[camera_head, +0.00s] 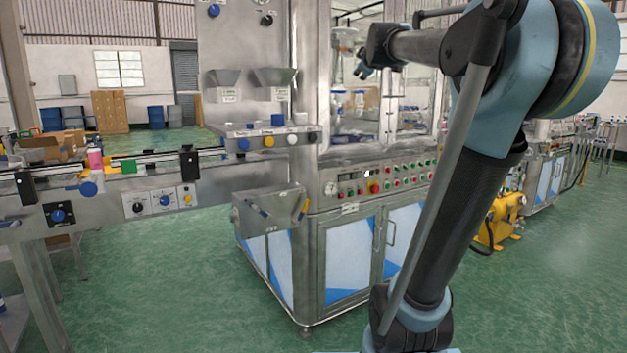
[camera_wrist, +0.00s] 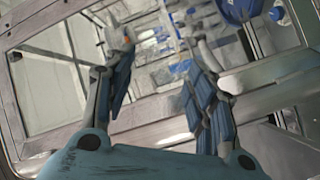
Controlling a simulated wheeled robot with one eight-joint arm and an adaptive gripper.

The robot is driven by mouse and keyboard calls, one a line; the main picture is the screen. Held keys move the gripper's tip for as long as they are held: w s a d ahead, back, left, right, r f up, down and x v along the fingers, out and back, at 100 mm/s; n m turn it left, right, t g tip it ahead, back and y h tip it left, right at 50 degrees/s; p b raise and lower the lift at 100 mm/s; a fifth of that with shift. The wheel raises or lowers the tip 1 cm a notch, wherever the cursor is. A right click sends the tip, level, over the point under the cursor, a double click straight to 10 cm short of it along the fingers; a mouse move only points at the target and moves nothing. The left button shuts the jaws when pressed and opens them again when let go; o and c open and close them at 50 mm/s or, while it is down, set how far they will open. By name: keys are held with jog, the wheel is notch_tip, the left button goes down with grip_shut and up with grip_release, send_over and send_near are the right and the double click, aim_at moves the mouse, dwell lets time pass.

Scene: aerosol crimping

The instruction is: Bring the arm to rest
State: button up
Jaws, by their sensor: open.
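My gripper (camera_wrist: 162,92) fills the lower part of the wrist view, its two blue-padded fingers spread apart with nothing between them. In the head view my arm rises on the right, bends at the top and reaches left. My gripper (camera_head: 362,68) is at the end of it, small, in front of the upper glazed part of the crimping machine (camera_head: 335,242). The wrist view looks through a metal-framed window (camera_wrist: 60,92) with blurred parts behind it. I cannot tell how far the fingers are from the frame.
A conveyor (camera_head: 140,172) with a pink bottle (camera_head: 95,160) runs in from the left. A small metal bin (camera_head: 270,210) sticks out from the machine's front. A yellow unit (camera_head: 498,222) stands on the floor at right. The green floor in front is clear.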

jog(key=s+d+f+m+g+h, duration=0.1)
jog(key=s+d+f+m+g, duration=0.15)
jog(key=s+f, duration=0.55)
jog(key=s+d+f+m+g+h, duration=0.1)
jog(key=s+d+f+m+g, duration=0.2)
jog(key=f, duration=1)
jog(key=s+d+f+m+g+h, duration=0.1)
jog(key=s+f+m+g, duration=0.15)
jog(key=s+f, duration=0.6)
jog(key=s+a+f+m+g+y, duration=0.1)
jog(key=s+a+f+g, duration=0.2)
jog(key=s+f, duration=0.8)
jog(key=s+a+f+m+g+y, duration=0.1)
jog(key=s+f+g, duration=0.3)
jog(key=s+f, duration=0.7)
notch_tip(320, 180, down, 6)
jog(key=shift+s+a+m+y, duration=0.2)
jog(key=shift+a+m+y, duration=0.2)
jog(key=shift+a+y, duration=0.45)
